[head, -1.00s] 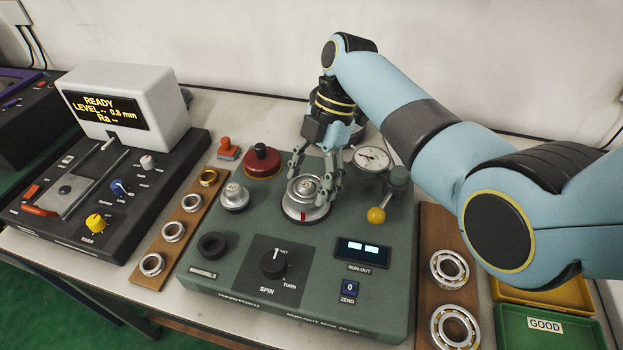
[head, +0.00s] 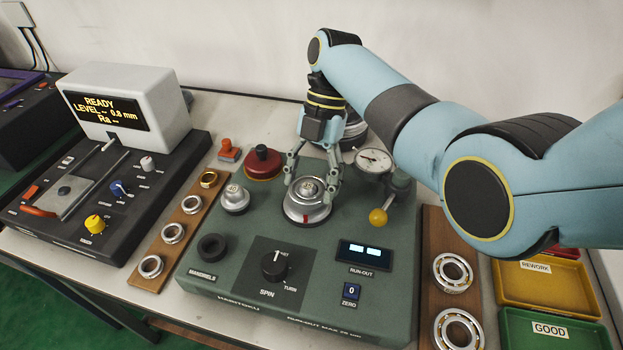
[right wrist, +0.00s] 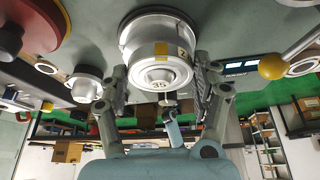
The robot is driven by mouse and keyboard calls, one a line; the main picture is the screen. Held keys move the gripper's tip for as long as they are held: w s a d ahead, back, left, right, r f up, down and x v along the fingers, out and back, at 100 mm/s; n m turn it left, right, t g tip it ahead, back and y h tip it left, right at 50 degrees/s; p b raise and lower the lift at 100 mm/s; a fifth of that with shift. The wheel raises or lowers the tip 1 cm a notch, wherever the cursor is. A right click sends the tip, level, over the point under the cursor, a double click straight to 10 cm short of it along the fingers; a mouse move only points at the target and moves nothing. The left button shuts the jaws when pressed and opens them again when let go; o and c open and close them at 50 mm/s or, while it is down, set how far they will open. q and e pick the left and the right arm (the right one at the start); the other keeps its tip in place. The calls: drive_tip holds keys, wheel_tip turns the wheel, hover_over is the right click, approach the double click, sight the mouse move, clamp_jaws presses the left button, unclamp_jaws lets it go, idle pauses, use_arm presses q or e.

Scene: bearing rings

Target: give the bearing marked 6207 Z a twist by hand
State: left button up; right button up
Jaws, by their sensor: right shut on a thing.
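A silver bearing (head: 293,207) sits on the spindle of the green run-out machine (head: 225,262), around a mandrel cap (head: 308,187) marked 35. The bearing (right wrist: 133,48) shows larger in the right wrist view, with a yellow mark and a partly legible label; I cannot read 6207 Z in full. My right gripper (head: 310,190) points down over it, its two fingers at opposite sides. In the right wrist view the gripper (right wrist: 163,88) is shut on the bearing. The left gripper is not in view.
A spare mandrel (head: 235,200) and a red knob (head: 262,162) stand left of the spindle. A dial gauge (head: 373,160) and a yellow-ended lever (head: 378,216) are close on the right. Loose bearings (head: 453,272) lie on a wooden board beside the green GOOD tray (head: 520,342).

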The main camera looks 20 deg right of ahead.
drive_tip(key=shift+n, duration=0.4)
drive_tip(key=o, duration=1.6)
drive_tip(key=shift+c, duration=0.2)
drive_tip(key=v, duration=0.7)
drive_tip(key=shift+r, duration=0.2)
drive_tip(key=shift+w, duration=0.15)
